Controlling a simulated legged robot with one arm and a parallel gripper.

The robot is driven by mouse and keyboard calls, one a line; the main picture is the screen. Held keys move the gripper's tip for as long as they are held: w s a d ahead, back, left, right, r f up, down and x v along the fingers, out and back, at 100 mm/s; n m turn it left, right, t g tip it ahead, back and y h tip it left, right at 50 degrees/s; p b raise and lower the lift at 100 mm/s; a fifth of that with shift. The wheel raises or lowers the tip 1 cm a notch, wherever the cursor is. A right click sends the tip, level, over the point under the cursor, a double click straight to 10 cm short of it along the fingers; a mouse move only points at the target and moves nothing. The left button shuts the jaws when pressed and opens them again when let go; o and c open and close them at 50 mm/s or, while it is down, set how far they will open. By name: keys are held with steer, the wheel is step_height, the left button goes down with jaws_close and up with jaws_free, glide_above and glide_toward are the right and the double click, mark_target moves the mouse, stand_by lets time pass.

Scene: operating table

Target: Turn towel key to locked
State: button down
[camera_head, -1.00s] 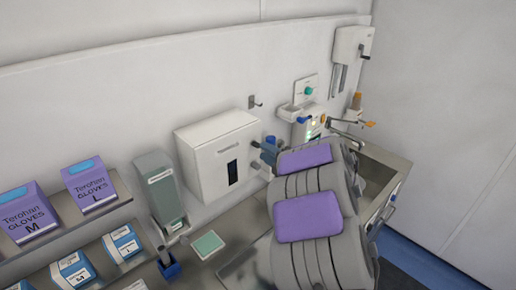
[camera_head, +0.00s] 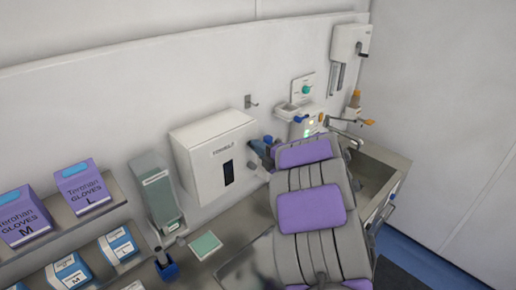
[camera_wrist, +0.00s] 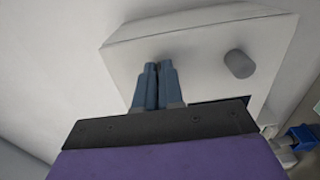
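The white towel dispenser (camera_head: 207,165) hangs on the wall, with a dark slot in its front. My gripper (camera_head: 257,146) is at the dispenser's right side. In the wrist view its blue fingers (camera_wrist: 157,67) point at the dispenser's side face (camera_wrist: 205,55), close together with a thin dark gap between them. The towel key is not seen clearly; the fingertips cover the spot where a small knob stood out. A round grey knob (camera_wrist: 239,64) sticks out of the same face, apart from the fingers. I cannot tell whether the fingers grip anything.
A grey-green soap dispenser (camera_head: 156,190) stands to the left, beside shelves with glove boxes (camera_head: 82,187). A sink unit (camera_head: 385,165) and a wall control panel (camera_head: 306,88) are to the right. A blue-handled fitting (camera_wrist: 300,137) lies right of my gripper in the wrist view.

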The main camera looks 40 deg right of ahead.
steer(key=shift+a+f, duration=0.2)
